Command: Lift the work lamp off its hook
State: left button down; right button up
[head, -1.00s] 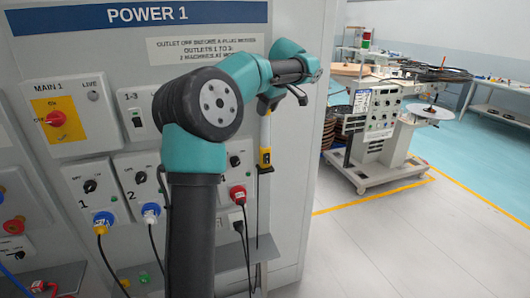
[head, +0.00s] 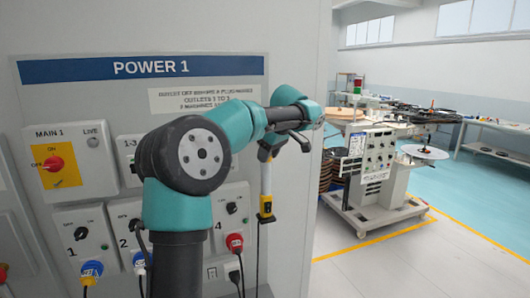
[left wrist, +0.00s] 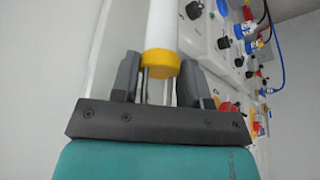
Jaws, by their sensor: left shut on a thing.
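The work lamp (head: 266,181) hangs upright beside the right edge of the power panel, a pale tube with a yellow lower part and a dark cord below. In the left wrist view its white tube and yellow end (left wrist: 161,63) stand between the dark fingers. My right gripper is not in view.
The grey power panel (head: 290,60) stands close behind my arm, with switches, a red plug (head: 235,242) and hanging cables. A wheeled rewind machine (head: 377,175) stands to the right behind yellow floor lines. The floor between is clear.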

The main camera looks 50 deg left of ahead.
pick_arm(q)
jog(key=s+d, duration=0.2)
jog(key=d, duration=0.4)
jog(key=s+d, duration=0.3)
jog(key=d, duration=0.3)
jog(key=shift+s+d, duration=0.35)
jog(key=shift+d, duration=0.05)
